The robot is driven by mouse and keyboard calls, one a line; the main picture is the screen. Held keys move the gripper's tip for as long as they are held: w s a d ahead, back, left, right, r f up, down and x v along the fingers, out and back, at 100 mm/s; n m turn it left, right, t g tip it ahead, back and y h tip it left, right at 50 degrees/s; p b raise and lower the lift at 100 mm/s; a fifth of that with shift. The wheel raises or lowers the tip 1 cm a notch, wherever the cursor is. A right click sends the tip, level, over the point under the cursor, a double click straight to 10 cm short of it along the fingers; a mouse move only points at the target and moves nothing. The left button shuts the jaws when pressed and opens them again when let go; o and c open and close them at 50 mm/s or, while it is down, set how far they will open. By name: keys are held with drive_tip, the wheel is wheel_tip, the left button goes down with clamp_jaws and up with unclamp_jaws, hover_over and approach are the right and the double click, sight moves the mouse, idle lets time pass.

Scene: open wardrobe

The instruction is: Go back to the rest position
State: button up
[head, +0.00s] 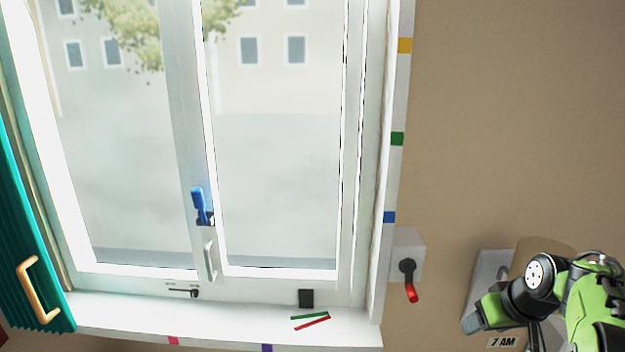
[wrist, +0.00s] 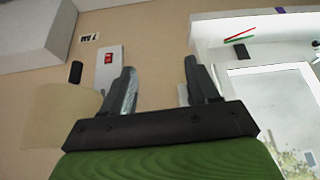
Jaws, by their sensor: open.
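My gripper (wrist: 160,76) shows in the wrist view with its two dark grey fingers spread apart. Nothing is held between them; a beige wall lies beyond. My green and black arm (head: 590,295) is folded at the lower right of the head view, right of the window and in front of the wall. The fingertips cannot be made out clearly there. The arm is apart from the window (head: 275,150).
The blue window handle (head: 198,203) stands upright. A red-handled lever (head: 410,292) sits on a wall plate right of the window. Green (head: 309,316) and red (head: 312,323) strips lie on the sill. A teal shutter (head: 30,240) with a wooden handle is at left.

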drive_tip(key=s+a+r+b, duration=0.1)
drive_tip(key=s+a+b, duration=0.2)
drive_tip(key=s+a, duration=1.1)
drive_tip(key=s+a+f+b, duration=0.2)
drive_tip(key=s+a+f, duration=0.2)
drive_tip(key=s, duration=0.5)
drive_tip(key=shift+s+a+f, duration=0.4)
drive_tip(key=shift+a, duration=0.55)
drive_tip(key=shift+s, duration=0.1)
